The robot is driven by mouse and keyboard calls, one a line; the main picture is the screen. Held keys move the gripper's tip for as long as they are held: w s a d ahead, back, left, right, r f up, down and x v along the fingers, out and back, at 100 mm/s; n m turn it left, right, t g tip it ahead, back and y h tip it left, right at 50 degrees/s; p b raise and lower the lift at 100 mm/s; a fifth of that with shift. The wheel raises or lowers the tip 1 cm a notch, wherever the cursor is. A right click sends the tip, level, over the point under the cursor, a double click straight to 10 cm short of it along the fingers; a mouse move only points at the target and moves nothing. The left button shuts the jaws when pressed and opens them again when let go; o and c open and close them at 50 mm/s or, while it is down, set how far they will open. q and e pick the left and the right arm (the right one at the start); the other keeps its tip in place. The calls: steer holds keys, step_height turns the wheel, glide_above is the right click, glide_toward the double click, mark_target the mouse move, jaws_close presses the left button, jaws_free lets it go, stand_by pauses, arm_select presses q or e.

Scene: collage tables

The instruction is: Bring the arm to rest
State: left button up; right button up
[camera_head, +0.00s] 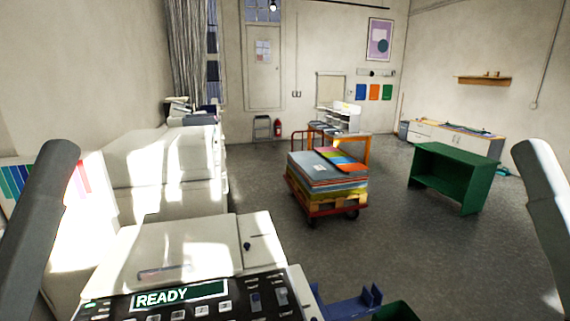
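My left arm (40,205) rises along the left edge of the head view, and my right arm (545,200) rises along the right edge. Only arm links show. Neither gripper is in the picture, so I cannot see whether they are open, shut or holding anything. No object shows in contact with the visible arm parts.
A machine with a READY panel (165,297) stands close in front. A white machine (160,170) is behind it. A trolley stacked with coloured sheets (318,172) and a green table (455,160) stand farther off. Grey floor (250,185) is clear around them.

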arm_select(q)
step_height(320, 180, up, 24)
steer(key=p, duration=2)
steer(key=shift+f, duration=0.15)
steer(key=shift+o, duration=0.6)
steer(key=shift+f, duration=0.2)
